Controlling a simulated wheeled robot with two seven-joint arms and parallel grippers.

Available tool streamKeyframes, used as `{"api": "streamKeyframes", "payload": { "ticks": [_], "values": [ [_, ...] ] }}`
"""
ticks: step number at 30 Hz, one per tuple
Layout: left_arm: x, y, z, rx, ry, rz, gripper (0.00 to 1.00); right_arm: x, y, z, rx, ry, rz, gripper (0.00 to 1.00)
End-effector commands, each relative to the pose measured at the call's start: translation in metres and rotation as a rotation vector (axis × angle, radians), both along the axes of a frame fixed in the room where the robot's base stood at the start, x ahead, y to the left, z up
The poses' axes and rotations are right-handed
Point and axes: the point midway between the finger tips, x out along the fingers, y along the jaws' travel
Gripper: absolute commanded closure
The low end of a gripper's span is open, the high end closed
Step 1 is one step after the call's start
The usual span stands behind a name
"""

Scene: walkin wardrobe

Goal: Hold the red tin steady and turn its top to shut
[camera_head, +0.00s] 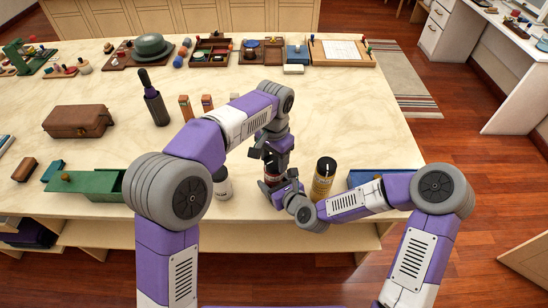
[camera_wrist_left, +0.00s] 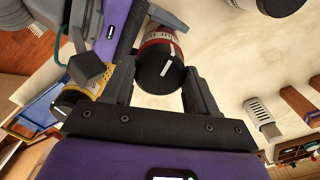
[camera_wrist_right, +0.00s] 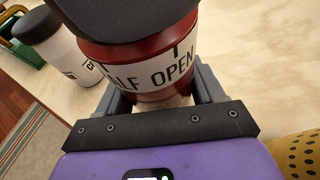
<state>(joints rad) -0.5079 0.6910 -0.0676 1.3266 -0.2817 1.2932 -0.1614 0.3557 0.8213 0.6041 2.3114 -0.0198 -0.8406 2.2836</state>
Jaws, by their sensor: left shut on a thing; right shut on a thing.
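The red tin (camera_head: 272,173) stands near the front edge of the table, mostly hidden by my grippers in the head view. In the right wrist view the red tin (camera_wrist_right: 150,75) has a white label reading "ALF OPEN", its first part cut off. My right gripper (camera_wrist_right: 155,100) is shut on its body from the side. In the left wrist view its black top (camera_wrist_left: 159,69) carries a white line. My left gripper (camera_wrist_left: 160,82) comes from above and is shut on this top. The gripper pair also shows in the head view, the left one (camera_head: 273,158) above the right one (camera_head: 277,187).
A yellow tin with a black top (camera_head: 323,180) stands just right of my grippers. A white jar with a dark lid (camera_head: 222,184) stands to their left.

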Motion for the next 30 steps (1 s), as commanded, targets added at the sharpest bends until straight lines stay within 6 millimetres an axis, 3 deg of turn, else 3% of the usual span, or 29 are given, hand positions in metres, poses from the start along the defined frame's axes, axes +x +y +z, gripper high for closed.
{"api": "streamKeyframes", "payload": {
  "ticks": [12,13,18,26,30],
  "values": [
    [0.0,0.0,0.0,0.0,0.0,-0.009,0.72,0.0,0.001,0.001,0.0,-0.001,0.003,0.71],
    [0.0,0.0,0.0,0.0,0.0,-0.009,0.39,0.0,0.001,0.001,0.0,-0.001,0.003,0.71],
    [0.0,0.0,0.0,-0.001,0.001,-0.008,0.16,0.0,0.001,0.001,-0.001,-0.002,0.002,0.71],
    [-0.001,-0.002,0.002,-0.002,0.002,-0.009,0.16,0.0,0.001,0.001,0.001,-0.002,0.001,0.71],
    [-0.001,-0.002,0.014,-0.003,-0.001,-0.009,0.16,0.0,0.0,0.001,0.0,-0.001,0.001,0.71]
  ]
}}
